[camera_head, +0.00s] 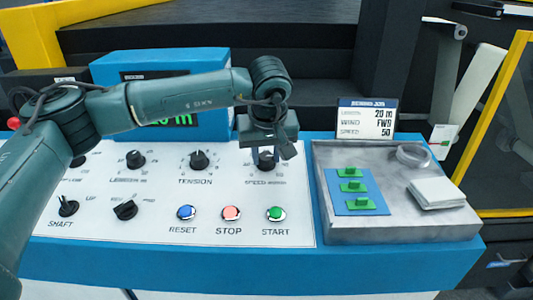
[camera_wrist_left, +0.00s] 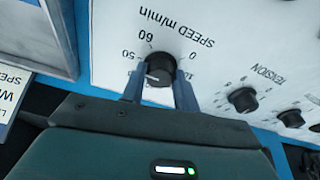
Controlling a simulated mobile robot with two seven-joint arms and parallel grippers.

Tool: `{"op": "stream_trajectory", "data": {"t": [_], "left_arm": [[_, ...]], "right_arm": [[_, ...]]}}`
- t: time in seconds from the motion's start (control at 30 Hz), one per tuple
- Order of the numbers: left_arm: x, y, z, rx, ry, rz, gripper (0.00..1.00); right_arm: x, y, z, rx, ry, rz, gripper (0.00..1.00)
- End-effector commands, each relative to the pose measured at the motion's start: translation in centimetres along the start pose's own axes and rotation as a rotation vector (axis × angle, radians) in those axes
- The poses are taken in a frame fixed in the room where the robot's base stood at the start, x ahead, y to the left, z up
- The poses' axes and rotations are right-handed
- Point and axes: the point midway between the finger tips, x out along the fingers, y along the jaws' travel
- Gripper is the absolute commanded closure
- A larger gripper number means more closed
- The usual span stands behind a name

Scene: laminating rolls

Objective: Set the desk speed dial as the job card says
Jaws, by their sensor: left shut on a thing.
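The speed dial (camera_wrist_left: 160,66) is a black round knob on the white panel, marked SPEED m/min. In the left wrist view 50 and 60 show at its upper left and 0 at its right. A pale mark is on its lower left side; I cannot tell the exact reading. My left gripper (camera_wrist_left: 158,80) is shut on the dial, one finger on each side. In the head view the gripper (camera_head: 270,148) partly hides the dial (camera_head: 267,163). The job card (camera_head: 367,118) behind the desk reads 20 m, FWD, SPEED 50. My right gripper is not in view.
The tension dial (camera_head: 199,160) and length dial (camera_head: 135,160) are to the left. Reset (camera_head: 186,213), stop (camera_head: 231,213) and start (camera_head: 275,214) buttons lie in front. A grey tray (camera_head: 400,234) with green pieces, a ring and a white stack is at the right. My arm partly hides the display (camera_head: 178,118).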

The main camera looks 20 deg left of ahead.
Motion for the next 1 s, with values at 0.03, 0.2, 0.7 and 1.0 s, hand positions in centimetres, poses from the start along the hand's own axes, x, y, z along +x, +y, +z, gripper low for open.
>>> {"op": "stream_trajectory", "data": {"t": [0.03,0.2,0.7,1.0], "left_arm": [[-0.1,0.04,-0.04,0.004,0.001,0.004,0.93],[-0.1,0.04,-0.04,0.01,0.001,0.004,0.93],[-0.04,0.01,-0.02,0.008,0.0,0.003,0.49],[-0.3,0.01,-0.02,0.008,0.0,0.002,0.48]], "right_arm": [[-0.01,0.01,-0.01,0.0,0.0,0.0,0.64],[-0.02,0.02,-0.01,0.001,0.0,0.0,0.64],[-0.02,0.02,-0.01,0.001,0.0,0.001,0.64],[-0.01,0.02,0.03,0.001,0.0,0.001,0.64]]}}
